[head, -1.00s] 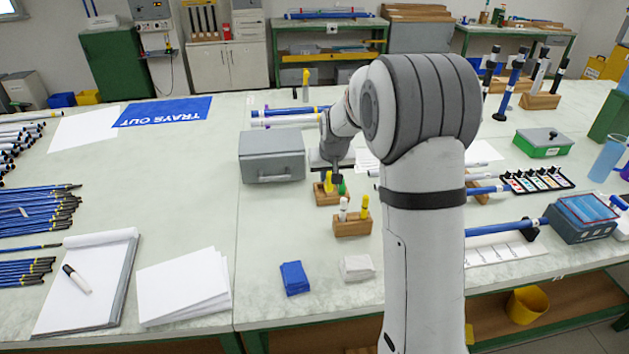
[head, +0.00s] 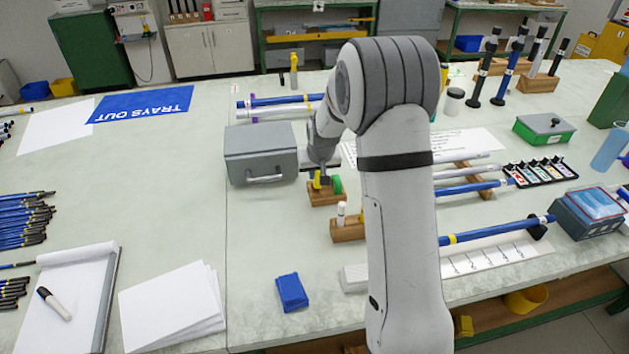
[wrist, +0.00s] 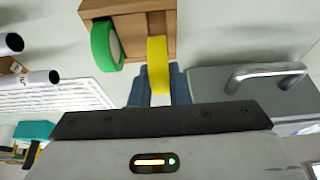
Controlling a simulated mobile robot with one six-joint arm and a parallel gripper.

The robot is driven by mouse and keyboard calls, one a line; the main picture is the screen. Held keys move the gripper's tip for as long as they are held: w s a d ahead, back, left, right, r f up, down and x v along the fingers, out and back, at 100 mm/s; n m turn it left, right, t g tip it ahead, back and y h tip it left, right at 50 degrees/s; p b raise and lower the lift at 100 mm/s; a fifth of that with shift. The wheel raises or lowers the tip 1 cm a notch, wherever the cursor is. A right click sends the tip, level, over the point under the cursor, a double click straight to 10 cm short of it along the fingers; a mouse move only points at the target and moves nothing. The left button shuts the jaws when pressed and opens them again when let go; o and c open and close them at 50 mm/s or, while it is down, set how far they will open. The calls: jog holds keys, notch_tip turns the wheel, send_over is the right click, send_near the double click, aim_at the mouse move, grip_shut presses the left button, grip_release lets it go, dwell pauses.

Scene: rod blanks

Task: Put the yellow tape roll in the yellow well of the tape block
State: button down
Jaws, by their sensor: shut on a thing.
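The wooden tape block (head: 326,198) stands on the table, right of and in front of the grey box. The green tape roll (head: 337,184) stands upright at its right side; it also shows in the wrist view (wrist: 105,46). My gripper (head: 320,181) is at the block's left part, shut on the yellow tape roll (wrist: 158,65). The roll stands edge-on between the bluish fingers (wrist: 159,88) in the wrist view, overlapping the block's edge (wrist: 140,8). I cannot tell whether it is seated in a well or just above. The well's colour marking is hidden.
A grey box with a handle (head: 262,155) is close to the left of my gripper. A second wooden block (head: 347,231) with a white marker stands in front, partly behind my arm. A blue cloth-like item (head: 291,291) lies nearer. The table's left middle is clear.

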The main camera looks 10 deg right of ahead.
aim_at(317, 181)
jog(key=shift+f, duration=1.55)
jog(key=shift+s+f, duration=0.1)
jog(key=c, duration=1.8)
grip_release()
jog(key=shift+f, duration=0.1)
jog(key=o, duration=0.4)
jog(key=shift+o, duration=0.2)
jog(key=shift+r, duration=0.3)
jog(key=v, duration=1.2)
jog(key=s+r+g, duration=0.1)
jog(key=s+r, duration=0.2)
jog(key=s, duration=1.2)
jog(key=s+r+g, duration=0.1)
jog(key=s+r, duration=0.2)
jog(key=s, duration=1.3)
jog(key=shift+a+r, duration=0.2)
